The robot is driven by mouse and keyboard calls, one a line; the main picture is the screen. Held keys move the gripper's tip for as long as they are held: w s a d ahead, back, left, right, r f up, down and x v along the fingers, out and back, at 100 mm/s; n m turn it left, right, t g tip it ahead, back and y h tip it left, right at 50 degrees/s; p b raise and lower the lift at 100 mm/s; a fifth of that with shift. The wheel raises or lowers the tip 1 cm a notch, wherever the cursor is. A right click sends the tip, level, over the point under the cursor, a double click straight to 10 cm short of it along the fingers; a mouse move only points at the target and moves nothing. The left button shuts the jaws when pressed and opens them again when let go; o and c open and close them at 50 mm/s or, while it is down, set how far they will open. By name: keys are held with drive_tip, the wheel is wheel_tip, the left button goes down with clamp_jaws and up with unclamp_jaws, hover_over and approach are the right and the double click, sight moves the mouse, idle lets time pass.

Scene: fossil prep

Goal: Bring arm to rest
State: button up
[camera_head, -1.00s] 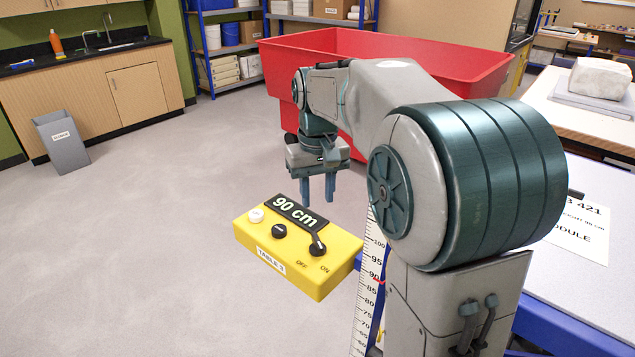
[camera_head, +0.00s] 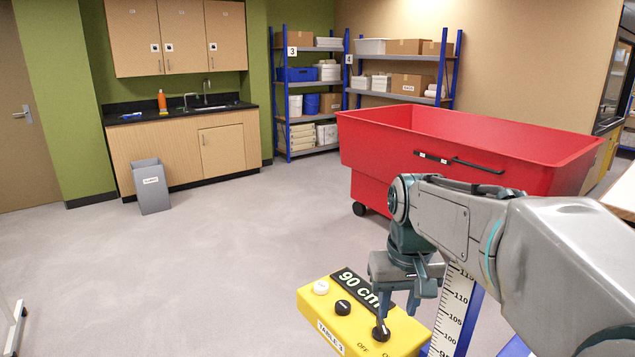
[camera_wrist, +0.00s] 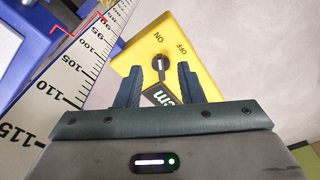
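My gripper (camera_head: 399,303) hangs pointing down over the yellow control box (camera_head: 318,297) in the head view. In the wrist view my gripper (camera_wrist: 160,73) shows two dark fingers apart, with nothing held between them. The control box (camera_wrist: 165,38) lies beyond the fingertips there, with its ON/OFF switch knob (camera_wrist: 159,62) seen between them. Whether the fingers touch the box cannot be told. The box reads "TABLE 3" and its display (camera_head: 362,289) shows "90 cm". A white button (camera_head: 321,287) and a black button (camera_head: 343,307) sit on its top.
A height scale (camera_head: 455,308) stands right beside the box. A large red wheeled bin (camera_head: 465,150) is behind my arm. A grey waste bin (camera_head: 151,188), a sink cabinet (camera_head: 185,155) and blue shelving (camera_head: 316,100) stand farther back.

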drive_tip(key=s+f+t, duration=0.1)
drive_tip(key=s+f, duration=0.6)
drive_tip(key=s, duration=0.5)
drive_tip(key=shift+f+m+t, duration=0.2)
drive_tip(key=shift+m+t, duration=0.1)
